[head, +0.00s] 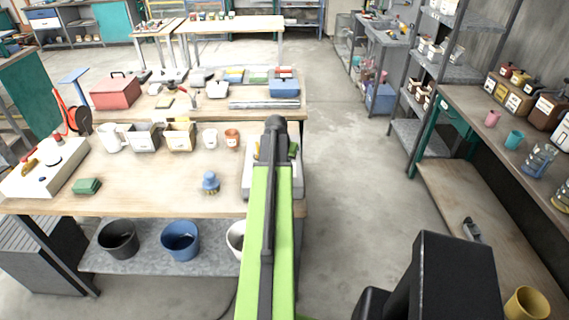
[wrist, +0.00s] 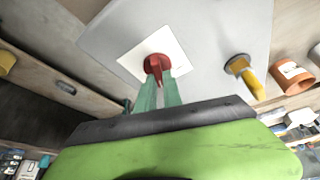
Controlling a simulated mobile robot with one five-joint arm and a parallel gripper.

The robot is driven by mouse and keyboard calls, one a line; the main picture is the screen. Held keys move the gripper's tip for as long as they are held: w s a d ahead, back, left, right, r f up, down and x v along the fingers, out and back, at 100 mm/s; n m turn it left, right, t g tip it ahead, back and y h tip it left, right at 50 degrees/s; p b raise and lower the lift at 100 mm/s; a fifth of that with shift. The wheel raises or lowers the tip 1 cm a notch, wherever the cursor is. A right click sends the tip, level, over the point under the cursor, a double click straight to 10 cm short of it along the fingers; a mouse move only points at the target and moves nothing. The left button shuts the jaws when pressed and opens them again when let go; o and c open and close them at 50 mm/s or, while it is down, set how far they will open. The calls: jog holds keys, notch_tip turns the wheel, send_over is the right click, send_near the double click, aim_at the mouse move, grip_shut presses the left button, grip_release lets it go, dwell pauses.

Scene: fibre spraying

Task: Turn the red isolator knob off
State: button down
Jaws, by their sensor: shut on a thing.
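The red isolator knob (wrist: 157,66) sits on a white square plate (wrist: 136,60) on a light grey panel (wrist: 205,25) in the wrist view. My gripper (wrist: 159,88) has its two green fingers at the knob, closed on its narrow red grip, which points down between them in the picture. No marks on the plate are readable. In the head view the grey box (head: 249,181) at the right end of the workbench is mostly hidden by my green arm, and the knob and fingertips do not show there.
A yellow-handled lever (wrist: 246,78) stands on the panel right of the knob. The workbench (head: 150,198) also holds a brush (head: 210,182), bins, cups and a pale box (head: 45,168) with controls. The floor (head: 345,180) right of the bench is clear.

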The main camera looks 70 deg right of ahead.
jog(key=n+t, duration=0.1)
jog(key=n, duration=0.2)
jog(key=n+t, duration=0.1)
jog(key=n, duration=0.2)
jog(key=shift+s+d+r, duration=0.1)
jog(key=shift+d, duration=0.1)
jog(key=n+t+y, duration=0.1)
jog(key=n, duration=0.2)
jog(key=n+t+y, duration=0.1)
jog(key=n, duration=0.2)
jog(key=shift+a, duration=0.1)
dwell(0.4)
jog(key=c, duration=1.5)
grip_release()
jog(key=shift+w+a, duration=0.1)
jog(key=shift+w, duration=0.1)
